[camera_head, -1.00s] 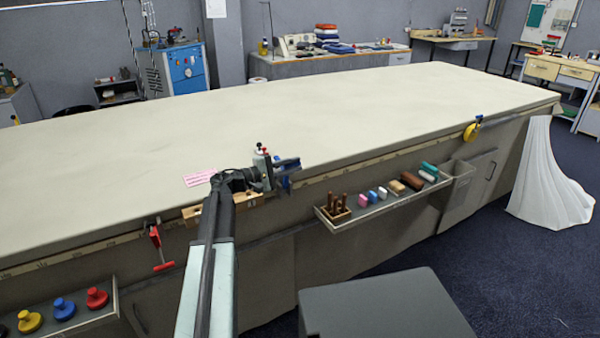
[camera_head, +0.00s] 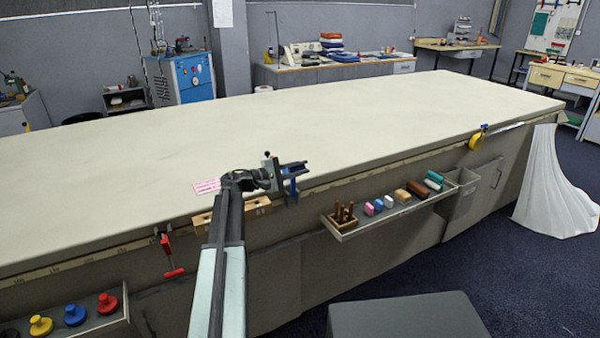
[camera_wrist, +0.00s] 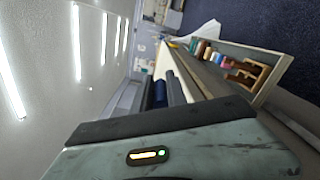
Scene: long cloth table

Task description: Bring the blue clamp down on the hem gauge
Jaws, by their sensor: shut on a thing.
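My gripper (camera_head: 290,169) is shut on the blue clamp (camera_head: 292,187) at the table's front edge. Part of the clamp hangs below the jaws, in front of the edge. In the wrist view the dark fingers (camera_wrist: 163,92) have a dark blue part of the clamp (camera_wrist: 160,94) between them. I cannot tell whether the clamp touches the table. I cannot single out the hem gauge for certain. A light wooden block (camera_head: 256,204) sits at the edge just left of and below my gripper, and a pale marked strip (camera_head: 350,180) runs along the edge.
A red clamp (camera_head: 168,252) hangs on the edge to the left, a yellow one (camera_head: 477,141) to the right. A pink label (camera_head: 207,186) lies on the otherwise clear tabletop (camera_head: 330,120). A shelf (camera_head: 392,214) with small items juts out below the edge on the right.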

